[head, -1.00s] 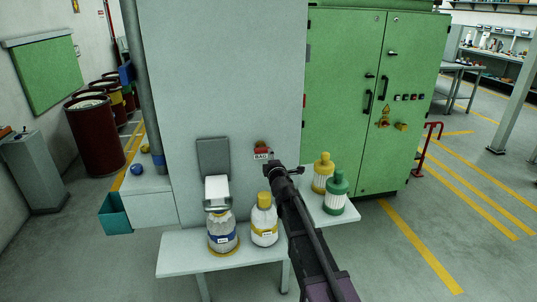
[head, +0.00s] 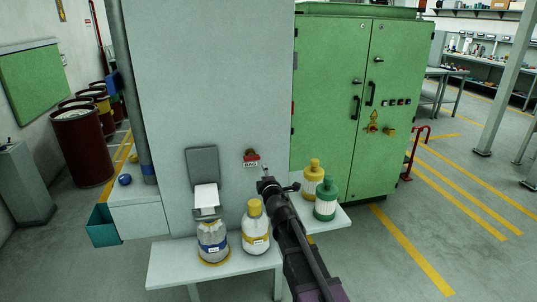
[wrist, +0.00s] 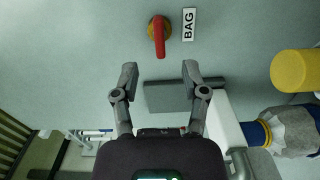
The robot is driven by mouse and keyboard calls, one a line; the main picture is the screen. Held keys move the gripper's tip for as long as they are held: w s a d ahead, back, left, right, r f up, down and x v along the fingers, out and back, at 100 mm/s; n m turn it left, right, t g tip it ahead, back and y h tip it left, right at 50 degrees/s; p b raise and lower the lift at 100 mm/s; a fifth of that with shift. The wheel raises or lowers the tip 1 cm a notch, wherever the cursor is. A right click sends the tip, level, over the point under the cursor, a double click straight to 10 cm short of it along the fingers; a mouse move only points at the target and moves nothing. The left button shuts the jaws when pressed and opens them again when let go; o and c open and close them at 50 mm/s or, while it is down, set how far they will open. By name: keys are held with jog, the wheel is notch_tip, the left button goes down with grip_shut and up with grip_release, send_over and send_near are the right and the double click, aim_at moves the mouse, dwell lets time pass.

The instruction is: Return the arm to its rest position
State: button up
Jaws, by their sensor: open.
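My arm reaches up over the shelf in the head view, and my gripper (head: 268,183) is in front of the grey panel (head: 210,90), just below a small red switch and its BAG label. In the wrist view my gripper (wrist: 158,85) has its two fingers apart with nothing between them. The red and yellow switch (wrist: 158,35) sits beyond the fingertips, next to the BAG label (wrist: 189,24). I cannot tell how far the fingertips are from the panel.
A bag with a blue band (head: 213,243) hangs under a grey dispenser (head: 203,165). A yellow-capped bottle (head: 255,232) stands beside it on the shelf (head: 170,268). Yellow (head: 312,178) and green (head: 326,200) bottles stand right of my arm. A green cabinet (head: 335,90) is behind. Floor at right is open.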

jog(key=s+d+f+m+g+h, duration=0.45)
jog(key=d+f+m, duration=0.2)
jog(key=d, duration=0.25)
jog(key=s+d+f+m+g+h, duration=0.3)
jog(key=s+d+f+m, duration=0.3)
jog(key=d, duration=0.4)
jog(key=s+d+f+m+g+y, duration=0.1)
jog(key=s+f+m+g, duration=0.2)
jog(key=s, duration=0.7)
jog(key=s+d+f+m+g+y, duration=0.2)
jog(key=s+f+m+g, duration=0.1)
jog(key=s+m+g, duration=0.2)
jog(key=s+g, duration=0.2)
jog(key=s, duration=0.2)
jog(key=shift+s, duration=0.35)
